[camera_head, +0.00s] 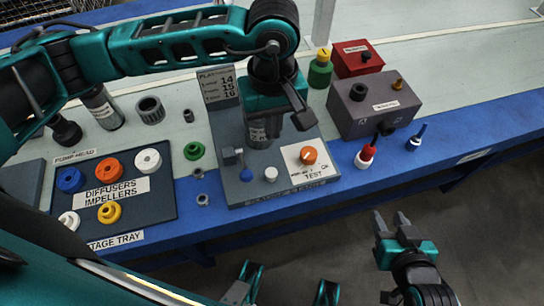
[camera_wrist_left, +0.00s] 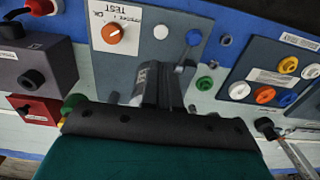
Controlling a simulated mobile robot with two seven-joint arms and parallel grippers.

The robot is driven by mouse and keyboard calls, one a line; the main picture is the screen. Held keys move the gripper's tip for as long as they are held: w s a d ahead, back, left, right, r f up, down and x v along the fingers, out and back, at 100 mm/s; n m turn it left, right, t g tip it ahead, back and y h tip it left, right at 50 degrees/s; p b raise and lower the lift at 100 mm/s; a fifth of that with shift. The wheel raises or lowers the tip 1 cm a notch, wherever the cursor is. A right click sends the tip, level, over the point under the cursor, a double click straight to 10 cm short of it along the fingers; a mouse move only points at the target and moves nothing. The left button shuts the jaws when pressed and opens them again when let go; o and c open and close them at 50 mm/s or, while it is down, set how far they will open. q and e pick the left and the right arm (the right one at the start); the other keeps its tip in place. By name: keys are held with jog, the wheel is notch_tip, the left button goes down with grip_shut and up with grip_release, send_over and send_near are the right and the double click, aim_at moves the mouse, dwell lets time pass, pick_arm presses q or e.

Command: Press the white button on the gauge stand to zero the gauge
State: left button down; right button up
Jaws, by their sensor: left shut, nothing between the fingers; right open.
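The gauge stand (camera_head: 232,192) is a dark grey plate at the table's front, with a small round white button (camera_head: 271,174) near its front edge. The button also shows in the wrist view (camera_wrist_left: 160,32). Beside it are a blue-based lever (camera_head: 246,175) and an orange knob (camera_head: 309,156) on a white TEST label. My left gripper (camera_head: 262,143) points down over the back of the plate, shut and empty. In the wrist view its fingertips (camera_wrist_left: 163,70) appear apart from the button. They hide part of the plate; no gauge face is readable. My right gripper (camera_head: 391,222) is open and empty, off the table's front.
A dark tray (camera_head: 160,215) with coloured rings lies left. A grey box (camera_head: 345,118) and a red box (camera_head: 345,62) stand right and behind. A small green ring (camera_head: 194,151) lies left of the stand. Red and blue plugs (camera_head: 366,156) lie near the front edge.

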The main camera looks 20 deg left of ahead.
aim_at(272, 172)
pick_arm(q)
notch_tip(272, 172, down, 14)
jog(key=shift+r+b, duration=0.25)
jog(key=shift+b, duration=0.4)
jog(key=shift+f, duration=0.2)
pick_arm(e)
jog(key=shift+a+f, duration=0.35)
jog(key=shift+f, duration=0.05)
pick_arm(q)
jog(key=shift+f, duration=0.1)
pick_arm(e)
jog(key=shift+w, duration=0.1)
